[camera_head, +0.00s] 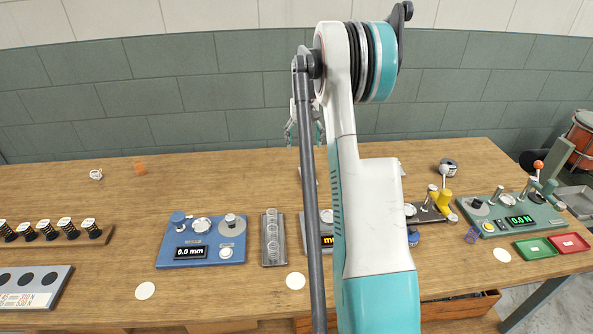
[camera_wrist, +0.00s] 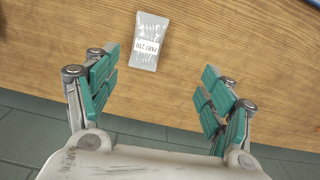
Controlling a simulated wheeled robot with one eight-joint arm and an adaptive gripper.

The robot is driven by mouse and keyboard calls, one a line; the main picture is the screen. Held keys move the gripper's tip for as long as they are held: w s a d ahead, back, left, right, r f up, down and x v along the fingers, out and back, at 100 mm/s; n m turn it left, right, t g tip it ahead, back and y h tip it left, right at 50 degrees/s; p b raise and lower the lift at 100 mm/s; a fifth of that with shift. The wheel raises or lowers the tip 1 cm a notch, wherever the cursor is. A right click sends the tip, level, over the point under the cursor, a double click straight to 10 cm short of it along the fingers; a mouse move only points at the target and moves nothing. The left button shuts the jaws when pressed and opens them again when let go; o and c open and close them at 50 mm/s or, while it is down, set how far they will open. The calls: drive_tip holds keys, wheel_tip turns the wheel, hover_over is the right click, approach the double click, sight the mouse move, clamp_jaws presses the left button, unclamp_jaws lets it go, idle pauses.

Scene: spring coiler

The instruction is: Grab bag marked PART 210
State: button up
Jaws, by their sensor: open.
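The bag marked PART 210 (camera_wrist: 149,42) lies flat on the wooden table in the wrist view. It is a clear, silvery bag with a white label. My gripper (camera_wrist: 160,88) is open and empty, with its teal-padded fingers wide apart. The bag shows beyond the fingertips, between the two fingers and a little left of centre. In the head view my arm covers the middle of the table, and the bag is mostly hidden behind it. Part of my gripper (camera_head: 304,130) shows there, left of the arm near the back edge.
The wooden table (camera_head: 120,230) holds a blue gauge device (camera_head: 202,240), a grey tray (camera_head: 272,238), a green device (camera_head: 510,213) and small green (camera_head: 536,249) and red (camera_head: 568,243) trays. A tiled wall rises behind. The back left table is mostly clear.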

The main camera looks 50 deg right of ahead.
drive_tip(key=d+f, duration=0.3)
drive_tip(key=b, duration=0.2)
hover_over(308, 172)
wheel_tip(308, 172, down, 7)
drive_tip(key=shift+r, duration=0.1)
drive_tip(key=shift+f+b, duration=0.9)
drive_tip(key=shift+f, duration=2.15)
drive_tip(key=shift+r, duration=0.1)
drive_tip(key=c, duration=1.2)
